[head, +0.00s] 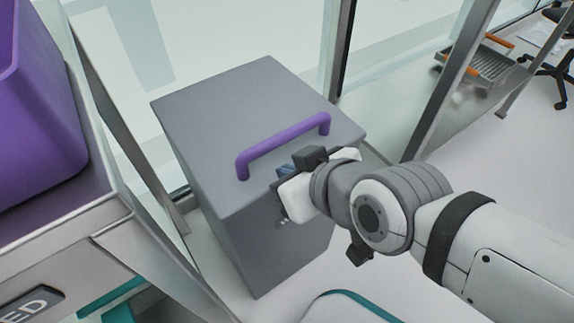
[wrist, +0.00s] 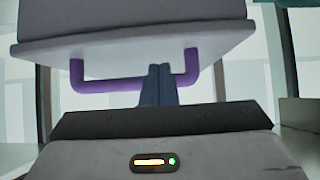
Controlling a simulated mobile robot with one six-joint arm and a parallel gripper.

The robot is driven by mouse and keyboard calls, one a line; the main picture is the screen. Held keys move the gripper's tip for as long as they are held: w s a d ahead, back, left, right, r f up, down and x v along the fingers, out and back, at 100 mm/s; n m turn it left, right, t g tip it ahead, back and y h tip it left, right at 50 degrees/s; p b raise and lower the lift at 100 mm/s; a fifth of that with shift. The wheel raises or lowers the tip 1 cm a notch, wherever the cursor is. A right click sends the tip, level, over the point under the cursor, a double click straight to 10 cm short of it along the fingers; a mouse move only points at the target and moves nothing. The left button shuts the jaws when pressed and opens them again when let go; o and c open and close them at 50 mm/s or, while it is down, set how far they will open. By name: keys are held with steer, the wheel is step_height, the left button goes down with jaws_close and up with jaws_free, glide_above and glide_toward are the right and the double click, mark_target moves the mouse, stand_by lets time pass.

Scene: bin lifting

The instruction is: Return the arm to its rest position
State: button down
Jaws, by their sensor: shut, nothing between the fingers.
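My gripper (wrist: 159,82) is shut in the wrist view, its two dark blue fingers together with nothing between them. In the head view my gripper (head: 284,172) is at the near right side of a grey box-shaped bin (head: 215,105), close to its purple handle (head: 285,145). The wrist view shows the purple handle (wrist: 110,86) just beyond the fingers, with the grey bin (wrist: 130,45) behind it. I cannot tell whether the fingers touch the handle or bin. My wrist hides part of the bin's near right side.
A purple tub (head: 45,120) stands on a metal-framed cart (head: 70,225) at the left. Glass panels with metal posts (head: 445,80) stand behind and to the right. A wire basket with orange handles (head: 480,65) and an office chair (head: 560,60) are farther back. Floor at the right is clear.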

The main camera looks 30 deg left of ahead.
steer(key=p+v, duration=0.1)
steer(key=v, duration=0.5)
steer(key=shift+p, duration=0.4)
steer(key=shift+d, duration=0.1)
steer(key=w+d+r+t+h+p, duration=0.1)
steer(key=w+d+r+h+p, duration=0.25)
steer(key=w+r+p, duration=0.6)
steer(key=w+d+r+t+h+p, duration=0.1)
steer(key=w+d+r+h+p, duration=0.35)
steer(key=p, duration=0.75)
steer(key=d+r+m+g+p, duration=0.1)
steer(key=d+r+m+p, duration=0.6)
steer(key=d, duration=0.3)
steer(key=s+d+r+m+g+h+p, duration=0.1)
steer(key=d+r+m+p, duration=0.6)
steer(key=d, duration=0.3)
steer(key=shift+s+d+r+g+h+p, duration=0.35)
steer(key=shift+r+p, duration=0.25)
steer(key=shift+p, duration=0.3)
steer(key=shift+w+a, duration=0.1)
steer(key=shift+a, duration=0.05)
